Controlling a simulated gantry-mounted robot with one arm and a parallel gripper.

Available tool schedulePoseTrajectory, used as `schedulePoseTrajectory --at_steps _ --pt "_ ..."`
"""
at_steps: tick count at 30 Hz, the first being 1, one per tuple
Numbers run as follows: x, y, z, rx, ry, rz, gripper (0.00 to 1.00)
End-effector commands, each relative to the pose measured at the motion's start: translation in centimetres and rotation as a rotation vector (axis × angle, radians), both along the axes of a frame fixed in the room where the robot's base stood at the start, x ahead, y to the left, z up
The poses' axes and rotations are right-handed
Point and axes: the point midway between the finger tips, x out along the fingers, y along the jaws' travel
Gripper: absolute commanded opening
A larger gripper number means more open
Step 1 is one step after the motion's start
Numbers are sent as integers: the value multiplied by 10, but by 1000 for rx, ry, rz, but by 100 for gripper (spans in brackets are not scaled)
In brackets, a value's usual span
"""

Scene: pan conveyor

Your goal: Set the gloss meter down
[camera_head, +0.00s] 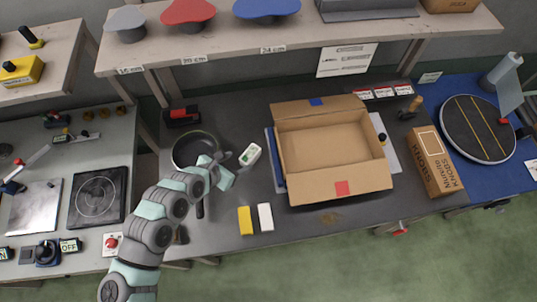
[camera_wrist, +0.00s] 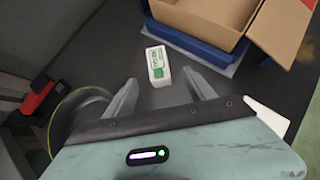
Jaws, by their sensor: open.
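The gloss meter appears to be the small white block with a green panel (camera_head: 250,154) on the dark worktop, between the black pan and the open cardboard box. In the wrist view the white and green block (camera_wrist: 158,65) lies ahead of the fingers, with dark worktop around it. My gripper (camera_head: 232,166) is beside the block, just to its lower left in the head view. In the wrist view my gripper (camera_wrist: 163,92) has its two fingers spread wide with nothing between them. The block looks apart from both fingers.
A black pan (camera_head: 193,150) is left of my gripper, partly hidden by my arm. An open, empty cardboard box (camera_head: 288,190) stands to the right. A yellow block (camera_head: 245,220) and a white block (camera_head: 265,217) lie near the front edge. Bare worktop lies behind the gripper.

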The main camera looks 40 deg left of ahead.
Motion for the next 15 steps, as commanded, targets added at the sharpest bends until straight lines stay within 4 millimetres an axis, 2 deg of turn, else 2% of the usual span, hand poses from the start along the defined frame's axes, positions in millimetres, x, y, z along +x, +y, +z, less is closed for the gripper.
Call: schedulePoseTrajectory --at_steps 6,15 --pt "22 1 -24 -3 2 3 64" --pt "39 2 -40 0 0 1 64"
